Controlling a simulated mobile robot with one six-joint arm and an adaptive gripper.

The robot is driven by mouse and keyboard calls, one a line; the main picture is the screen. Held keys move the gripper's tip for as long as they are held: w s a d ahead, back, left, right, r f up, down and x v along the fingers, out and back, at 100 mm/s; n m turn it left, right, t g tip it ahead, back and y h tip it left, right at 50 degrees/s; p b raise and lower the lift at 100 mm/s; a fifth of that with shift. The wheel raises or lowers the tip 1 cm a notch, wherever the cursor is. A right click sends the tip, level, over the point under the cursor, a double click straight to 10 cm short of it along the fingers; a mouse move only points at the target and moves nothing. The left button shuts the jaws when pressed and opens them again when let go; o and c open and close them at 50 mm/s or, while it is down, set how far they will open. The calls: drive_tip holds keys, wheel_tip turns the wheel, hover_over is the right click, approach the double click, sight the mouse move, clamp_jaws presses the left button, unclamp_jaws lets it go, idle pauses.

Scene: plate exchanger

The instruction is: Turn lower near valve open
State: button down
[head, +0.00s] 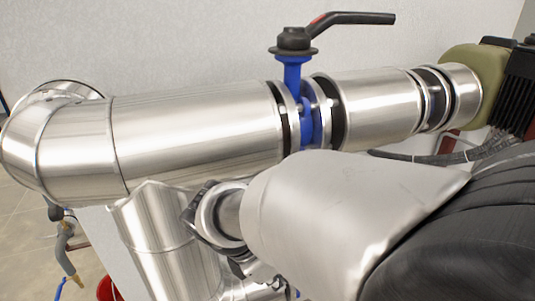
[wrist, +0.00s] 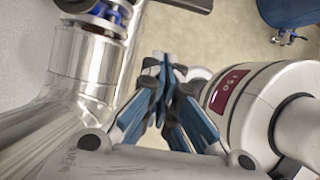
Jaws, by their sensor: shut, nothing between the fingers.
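In the head view, a blue-bodied valve (head: 292,77) sits in the upper metal pipe. Its black lever (head: 350,18), with a red mark, points right, roughly along the pipe. In the wrist view, a blue valve part (wrist: 100,14) shows at the top left between pipe flanges. I cannot tell whether this is the lower near valve; its lever is not clearly seen. My gripper (wrist: 165,68) is in the middle of the wrist view, its blue-grey fingers shut and empty, apart from that valve part. I cannot make out the gripper in the head view.
A large shiny pipe (head: 200,125) runs across the head view, with an elbow at left and a branch (head: 152,235) going down. A small valve (head: 62,240) stands at lower left. A red container (head: 106,288) is on the floor. A blue object (wrist: 290,10) is at the wrist view's top right.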

drive_tip(key=w+d+f+b, duration=0.2)
drive_tip(key=d+f+b, duration=0.1)
drive_tip(key=d+f, duration=0.4)
drive_tip(key=shift+w+d+f, duration=0.3)
drive_tip(key=shift+w+f, duration=0.05)
drive_tip(key=shift+d, duration=0.15)
